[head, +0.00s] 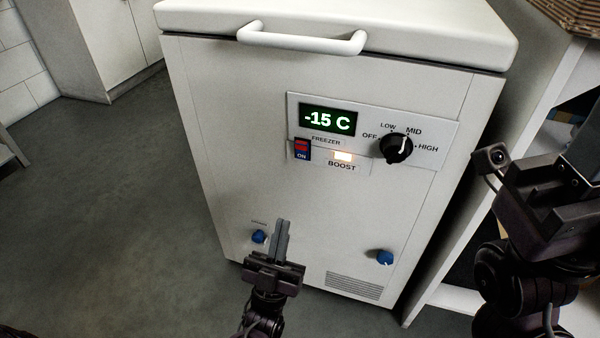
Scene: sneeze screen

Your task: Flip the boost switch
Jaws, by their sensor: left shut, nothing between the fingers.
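The boost switch (342,156) is a small rocker, lit pale orange-white, above the BOOST label on the freezer's (230,130) control panel (440,135). To its left is a red power switch (302,149) marked ON. My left gripper (282,226) is shut and empty, its fingers pointing up in front of the freezer's lower front. In the picture its tips are below and left of the boost switch, apart from it. My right gripper (588,166) is at the right edge, partly cut off, away from the panel; its fingers do not show clearly.
The display (328,119) reads -15 C. A black dial (396,148) right of the boost switch points near MID. Blue knobs (259,237) (385,258) and a vent (354,287) are low on the front. A white handle (300,40) projects from the lid. A shelf unit (500,130) stands at right.

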